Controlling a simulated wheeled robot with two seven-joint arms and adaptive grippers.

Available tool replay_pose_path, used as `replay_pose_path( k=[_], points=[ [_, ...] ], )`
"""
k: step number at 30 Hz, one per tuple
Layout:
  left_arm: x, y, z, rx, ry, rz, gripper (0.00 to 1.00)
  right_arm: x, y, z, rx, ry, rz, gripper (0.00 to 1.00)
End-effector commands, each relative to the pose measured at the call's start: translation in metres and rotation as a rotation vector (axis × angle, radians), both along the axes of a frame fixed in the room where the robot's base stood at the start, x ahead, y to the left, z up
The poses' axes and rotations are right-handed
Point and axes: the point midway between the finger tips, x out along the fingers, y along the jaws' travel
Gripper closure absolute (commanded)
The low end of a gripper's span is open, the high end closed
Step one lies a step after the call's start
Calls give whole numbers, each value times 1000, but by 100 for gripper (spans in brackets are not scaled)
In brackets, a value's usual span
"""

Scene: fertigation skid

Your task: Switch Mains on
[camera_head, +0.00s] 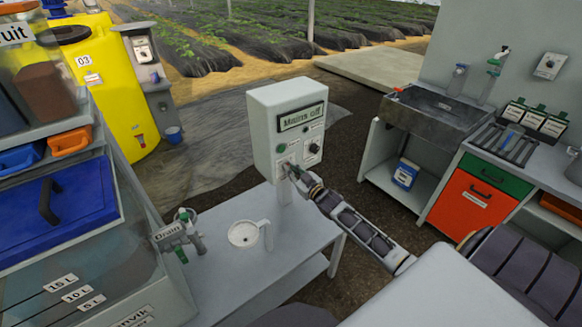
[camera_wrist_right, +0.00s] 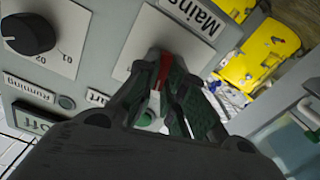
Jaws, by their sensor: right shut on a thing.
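The Mains switch (camera_wrist_right: 165,68) has a red lever on a pale plate labelled "Mains" in the right wrist view. My right gripper (camera_head: 290,172) is at the lower left of the box's front; in the right wrist view its fingers (camera_wrist_right: 160,95) are closed around the red lever. The fingers hide part of the lever. My left gripper is not in view.
A bench (camera_head: 215,285) with a white jug (camera_head: 243,233) stands below the box. A sink (camera_head: 435,108) is at right.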

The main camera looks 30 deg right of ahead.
Motion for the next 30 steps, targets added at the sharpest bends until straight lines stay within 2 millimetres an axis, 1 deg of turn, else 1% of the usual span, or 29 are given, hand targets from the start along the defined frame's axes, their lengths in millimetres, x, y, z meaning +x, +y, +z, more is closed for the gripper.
replay_pose_path(
  k=[1, 3, 12, 21, 30],
  points=[
    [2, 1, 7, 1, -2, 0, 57, 0, 0, 2, 42, 7, 0, 100],
    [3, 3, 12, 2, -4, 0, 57, 0, 0, 2, 104, 10, 0, 100],
    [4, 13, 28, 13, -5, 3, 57, 0, -2, 1, 386, 33, -1, 100],
    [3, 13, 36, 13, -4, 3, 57, 0, -4, 0, 668, 55, -1, 100],
    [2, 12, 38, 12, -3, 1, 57, 0, -5, -2, 907, 72, 0, 100]
  ],
)
